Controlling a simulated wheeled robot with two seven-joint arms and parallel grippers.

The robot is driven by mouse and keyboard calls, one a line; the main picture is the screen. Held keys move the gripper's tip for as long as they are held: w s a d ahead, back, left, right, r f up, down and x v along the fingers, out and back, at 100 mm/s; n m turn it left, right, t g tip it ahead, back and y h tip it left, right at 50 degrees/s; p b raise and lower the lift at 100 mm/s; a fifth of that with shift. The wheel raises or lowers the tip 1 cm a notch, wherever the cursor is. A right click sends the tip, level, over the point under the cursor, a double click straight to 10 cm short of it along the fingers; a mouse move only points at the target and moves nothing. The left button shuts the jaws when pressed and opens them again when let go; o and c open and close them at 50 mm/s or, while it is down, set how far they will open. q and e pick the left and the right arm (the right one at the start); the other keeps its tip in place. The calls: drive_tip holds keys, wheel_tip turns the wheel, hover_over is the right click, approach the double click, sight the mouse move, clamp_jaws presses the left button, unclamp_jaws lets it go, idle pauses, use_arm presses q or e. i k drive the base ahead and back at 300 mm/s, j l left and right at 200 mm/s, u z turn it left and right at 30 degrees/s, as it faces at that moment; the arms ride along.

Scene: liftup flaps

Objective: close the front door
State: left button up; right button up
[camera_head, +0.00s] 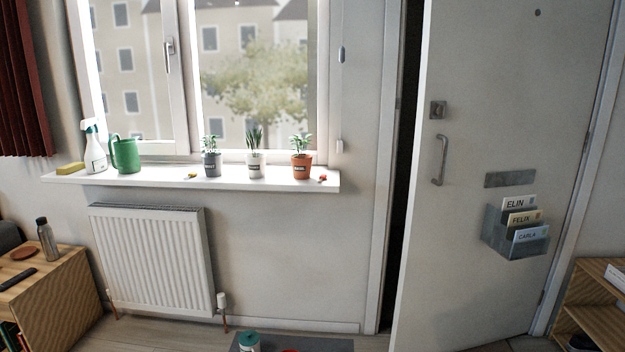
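The front door (465,260) is a white door at the right of the head view. It stands ajar, with a dark gap (402,170) between its left edge and the white frame (384,190). Its hinged side is on the right. The door has a metal pull handle (439,160), a lock (438,109) above it, a letter slot (510,179) and a grey mail holder (517,236) with several named envelopes. Neither of my grippers shows in this view.
A windowsill (270,182) with potted plants, a green watering can (125,154) and a spray bottle (94,150) is left of the door. A radiator (155,260) hangs below. A wooden shelf (590,310) stands right. A grey mat (325,344) lies at the bottom.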

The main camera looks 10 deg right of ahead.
sight(517, 81)
drive_tip(key=z, duration=1.5)
